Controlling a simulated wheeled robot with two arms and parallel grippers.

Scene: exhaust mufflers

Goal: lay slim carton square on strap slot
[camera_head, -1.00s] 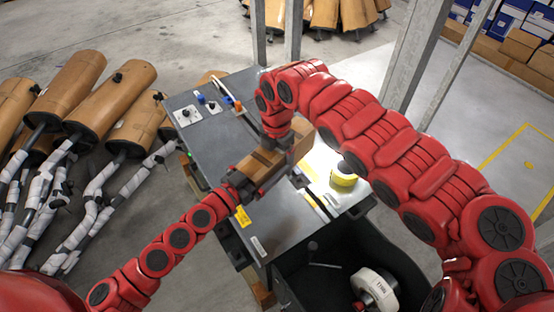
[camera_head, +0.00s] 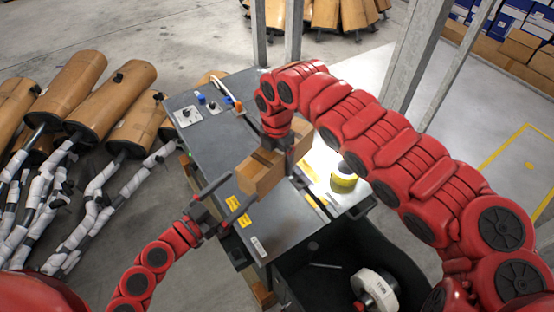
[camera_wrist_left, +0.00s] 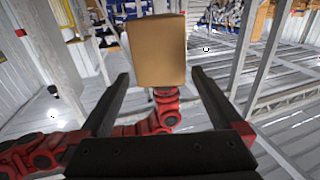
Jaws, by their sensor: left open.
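The slim brown carton (camera_head: 258,176) is over the grey top of the strapping machine (camera_head: 222,138). My right gripper (camera_head: 271,146) comes down on it from above and is shut on it; its fingers are partly hidden. My left gripper (camera_head: 238,190) is open and empty, just off the carton's near left end. In the left wrist view the carton's end face (camera_wrist_left: 157,50) stands beyond the two open fingers, clear of them. The strap slot cannot be made out clearly; the carton and right arm cover part of the machine top.
A yellow-and-black round part (camera_head: 343,178) stands on the machine's right side. Knobs and switches (camera_head: 188,116) are at its far left. A white strap reel (camera_head: 375,290) is in front, low down. Wrapped mufflers (camera_head: 115,95) lie at left. Grey posts (camera_head: 412,60) rise behind.

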